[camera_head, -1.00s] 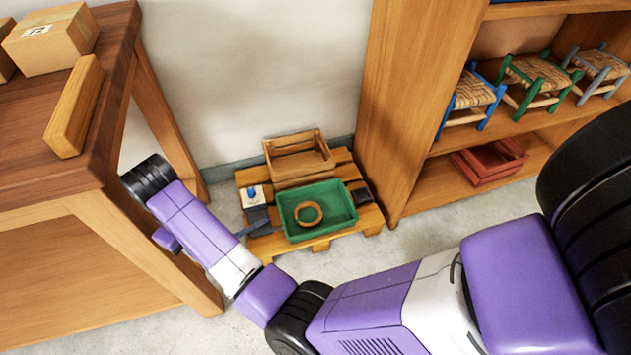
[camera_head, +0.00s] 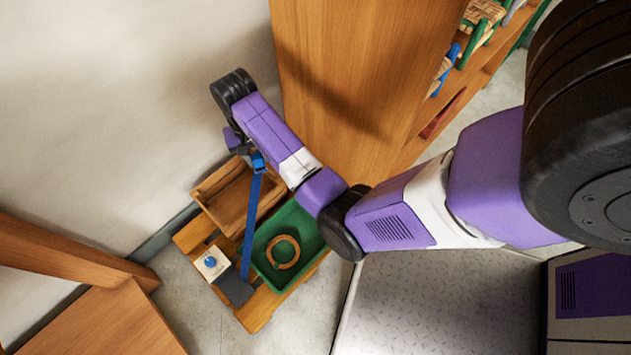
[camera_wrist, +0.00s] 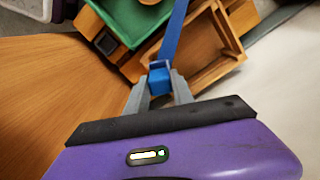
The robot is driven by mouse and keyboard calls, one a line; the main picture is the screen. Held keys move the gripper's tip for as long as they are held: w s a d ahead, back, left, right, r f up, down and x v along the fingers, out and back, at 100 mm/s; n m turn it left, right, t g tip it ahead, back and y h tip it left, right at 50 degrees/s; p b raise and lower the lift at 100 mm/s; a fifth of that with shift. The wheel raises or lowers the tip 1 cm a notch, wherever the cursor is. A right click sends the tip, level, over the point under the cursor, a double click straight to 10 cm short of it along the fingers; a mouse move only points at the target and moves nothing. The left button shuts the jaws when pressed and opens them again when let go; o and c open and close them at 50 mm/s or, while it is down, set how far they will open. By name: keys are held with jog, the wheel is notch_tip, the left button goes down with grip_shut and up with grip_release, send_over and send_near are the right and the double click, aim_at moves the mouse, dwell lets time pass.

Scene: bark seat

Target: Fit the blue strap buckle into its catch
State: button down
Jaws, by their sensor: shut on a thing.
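My gripper (camera_head: 252,153) is shut on the blue buckle (camera_head: 259,163), above the wooden crate in the head view. In the wrist view the fingertips (camera_wrist: 160,86) press the sides of the buckle (camera_wrist: 159,77). The blue strap (camera_head: 252,222) runs taut from the buckle down to a dark grey base (camera_head: 235,288) at the pallet's front; it also shows in the wrist view (camera_wrist: 176,30). A small dark block (camera_wrist: 106,41) sits at the pallet's edge in the wrist view. It may be the catch; its opening is not clear. My arm hides it in the head view.
The pallet (camera_head: 258,316) carries a green tray (camera_head: 268,232) with a wooden ring (camera_head: 283,252), an open wooden crate (camera_head: 207,190) and a white card (camera_head: 211,263). A tall wooden shelf (camera_head: 340,70) rises close beside my gripper. A wooden table (camera_head: 100,320) stands at lower left.

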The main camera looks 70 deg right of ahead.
jog(key=s+d+f+m, duration=0.35)
jog(key=s+m, duration=0.25)
jog(key=s, duration=0.3)
jog(key=s+d+f+m, duration=0.35)
jog(key=s+m, duration=0.35)
jog(key=s, duration=0.3)
jog(key=f+b, duration=0.3)
jog(key=f, duration=0.3)
jog(key=f+b, duration=0.3)
jog(key=f, duration=0.3)
jog(key=f+b, duration=0.3)
jog(key=f, duration=0.4)
jog(key=shift+w+a+f, duration=0.1)
jog(key=shift+w+a, duration=0.05)
jog(key=shift+w, duration=0.1)
jog(key=shift+f, duration=0.35)
jog(key=c, duration=1.1)
grip_release()
